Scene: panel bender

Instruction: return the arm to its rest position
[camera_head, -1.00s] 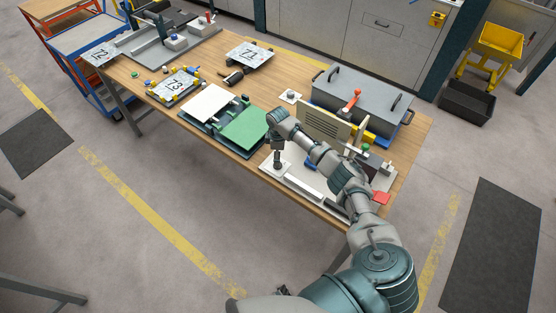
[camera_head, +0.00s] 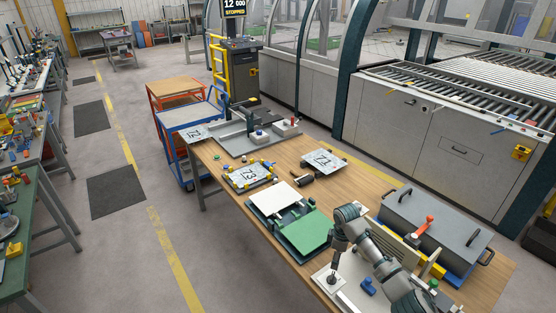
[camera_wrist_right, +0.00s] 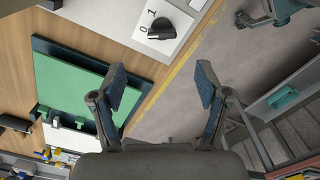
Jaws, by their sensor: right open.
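My right arm (camera_head: 385,260) comes in from the lower right of the head view and bends down at the wrist. My right gripper (camera_head: 336,262) points down over a white plate with a black rotary knob (camera_head: 332,281) near the table's front edge. In the right wrist view the gripper (camera_wrist_right: 162,85) is open, with nothing between its fingers. The black knob (camera_wrist_right: 160,28), marked 0 and 1, lies beyond the fingertips, apart from them. A dark jointed part (camera_wrist_right: 265,12) at the top right of the wrist view seems to be my left gripper; its jaw state is unclear.
A green and white panel fixture (camera_head: 300,230) lies left of the gripper. A grey lidded box (camera_head: 435,228) with a red-handled clamp and an upright beige panel stand right of it. Numbered plates (camera_head: 323,160) lie farther back. Floor is clear before the table (camera_head: 240,225).

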